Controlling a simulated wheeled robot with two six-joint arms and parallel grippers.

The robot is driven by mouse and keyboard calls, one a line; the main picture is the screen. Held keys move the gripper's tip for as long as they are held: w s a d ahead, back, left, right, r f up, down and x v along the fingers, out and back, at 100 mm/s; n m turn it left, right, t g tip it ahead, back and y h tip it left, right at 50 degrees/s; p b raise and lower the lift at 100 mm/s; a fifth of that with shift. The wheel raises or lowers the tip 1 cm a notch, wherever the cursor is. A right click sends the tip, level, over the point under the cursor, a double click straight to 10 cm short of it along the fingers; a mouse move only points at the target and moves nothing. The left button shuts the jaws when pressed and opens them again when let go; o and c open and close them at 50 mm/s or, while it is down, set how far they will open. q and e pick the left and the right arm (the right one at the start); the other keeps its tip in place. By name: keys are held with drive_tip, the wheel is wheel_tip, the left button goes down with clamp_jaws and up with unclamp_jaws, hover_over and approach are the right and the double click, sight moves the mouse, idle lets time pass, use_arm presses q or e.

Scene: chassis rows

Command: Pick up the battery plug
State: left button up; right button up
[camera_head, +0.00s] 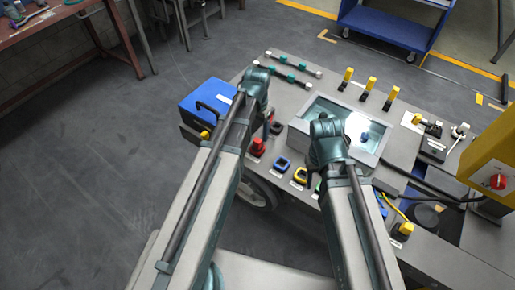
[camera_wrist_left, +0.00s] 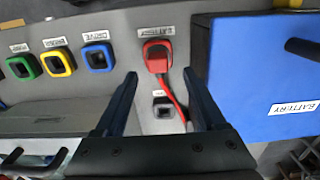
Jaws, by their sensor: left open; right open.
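The red battery plug (camera_wrist_left: 157,64) sits in a red-framed socket labelled BATTERY in the left wrist view, with a red cable running down from it. In the head view the red plug (camera_head: 258,147) is on the near edge of the grey chassis, just below my left wrist. My left gripper (camera_wrist_left: 160,74) is open and empty. Its two dark blue fingers lie either side of the plug in the picture, with their tips near its lower end; I cannot tell if they touch it. My right arm reaches over the chassis, its fingers hidden behind its wrist.
A blue battery box (camera_wrist_left: 265,75) stands close right of the plug. Blue (camera_wrist_left: 97,57), yellow (camera_wrist_left: 58,62) and green (camera_wrist_left: 22,67) sockets line the left. A small dark socket (camera_wrist_left: 163,107) lies below the plug.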

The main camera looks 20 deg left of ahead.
sight(257, 140)
use_arm(q)
wheel_tip(257, 140, down, 5)
drive_tip(key=b, duration=0.5)
drive_tip(key=shift+s+d+f, duration=0.1)
drive_tip(key=shift+s+f, duration=0.05)
use_arm(e)
wheel_tip(257, 140, down, 5)
drive_tip(key=shift+f, duration=0.1)
use_arm(q)
clamp_jaws()
